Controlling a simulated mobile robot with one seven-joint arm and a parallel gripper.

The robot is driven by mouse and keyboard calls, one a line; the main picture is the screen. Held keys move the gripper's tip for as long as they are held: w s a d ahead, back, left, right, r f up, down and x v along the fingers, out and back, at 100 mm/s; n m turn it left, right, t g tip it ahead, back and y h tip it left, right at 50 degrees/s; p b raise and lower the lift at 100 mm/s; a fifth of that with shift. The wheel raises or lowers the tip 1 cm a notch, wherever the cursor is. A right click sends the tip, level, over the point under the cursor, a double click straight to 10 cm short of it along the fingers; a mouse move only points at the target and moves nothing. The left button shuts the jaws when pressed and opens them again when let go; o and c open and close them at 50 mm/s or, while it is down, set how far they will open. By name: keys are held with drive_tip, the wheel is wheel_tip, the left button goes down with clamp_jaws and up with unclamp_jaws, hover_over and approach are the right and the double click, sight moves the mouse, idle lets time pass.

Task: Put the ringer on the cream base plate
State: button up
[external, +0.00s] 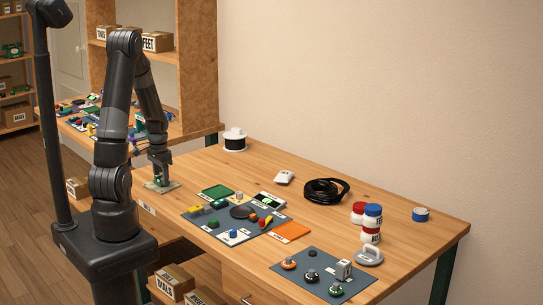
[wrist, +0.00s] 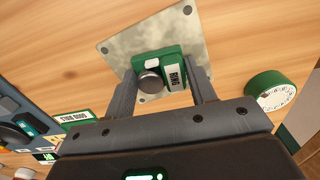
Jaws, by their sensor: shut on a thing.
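The ringer (wrist: 158,62) is a small green block with a silver bell, a white piece and a label that reads RING. My gripper (wrist: 163,82) is shut on it, one dark finger on each side. The cream base plate (wrist: 196,38) is a mottled, pale square with corner holes and lies flat on the wooden table. The ringer is over the plate's middle in the wrist view; I cannot tell whether it touches it. In the external view my gripper (external: 160,172) points down over the plate (external: 173,186) at the table's left end.
A dark mat (external: 196,222) with several small parts and a green tray (external: 216,191) are to the right. A white spool (external: 235,141) and a black cable coil (external: 325,191) stand farther back.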

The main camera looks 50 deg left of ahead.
sight(161, 176)
drive_tip(key=o, duration=1.1)
drive_tip(key=shift+f, duration=0.15)
wheel_tip(161, 176, up, 12)
drive_tip(key=s+d+r+t, duration=0.2)
drive_tip(key=s+d+r, duration=0.2)
drive_tip(key=d+r, duration=0.4)
drive_tip(key=s+d+r+t, duration=0.3)
drive_tip(key=d+r, duration=0.4)
drive_tip(key=d, duration=0.8)
drive_tip(key=shift+s+r+t, duration=0.3)
drive_tip(key=shift+s+r, duration=0.1)
drive_tip(key=shift+s, duration=0.1)
